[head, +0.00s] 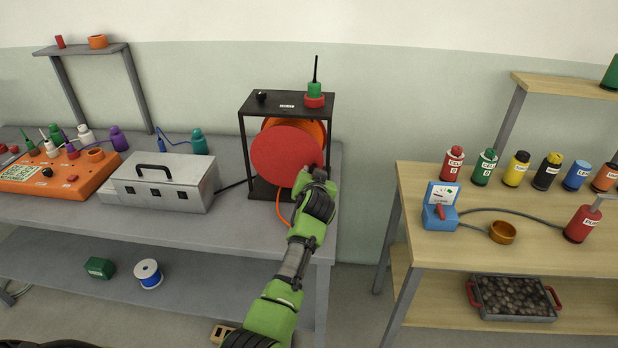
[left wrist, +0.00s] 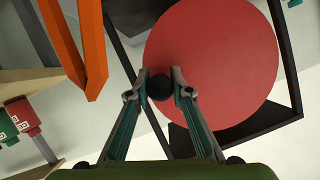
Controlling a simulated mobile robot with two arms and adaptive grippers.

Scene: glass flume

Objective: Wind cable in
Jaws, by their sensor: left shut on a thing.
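A cable reel with a round red side disc (head: 285,155) and an orange drum (head: 318,130) behind it sits in a black frame (head: 243,150) on the grey bench. The orange cable (head: 281,208) hangs from the reel toward the bench's front edge. My left gripper (head: 311,176) is at the lower right of the disc. In the left wrist view its fingers are closed on a round dark knob (left wrist: 160,86) in front of the red disc (left wrist: 215,60). The gripper hides the knob in the head view. My right gripper is not in view.
A grey metal box (head: 165,182) and an orange panel (head: 60,172) stand left of the reel on the bench. A green and red item (head: 315,95) sits on the frame's top. A wooden table (head: 530,235) with several bottles is at right, across a gap.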

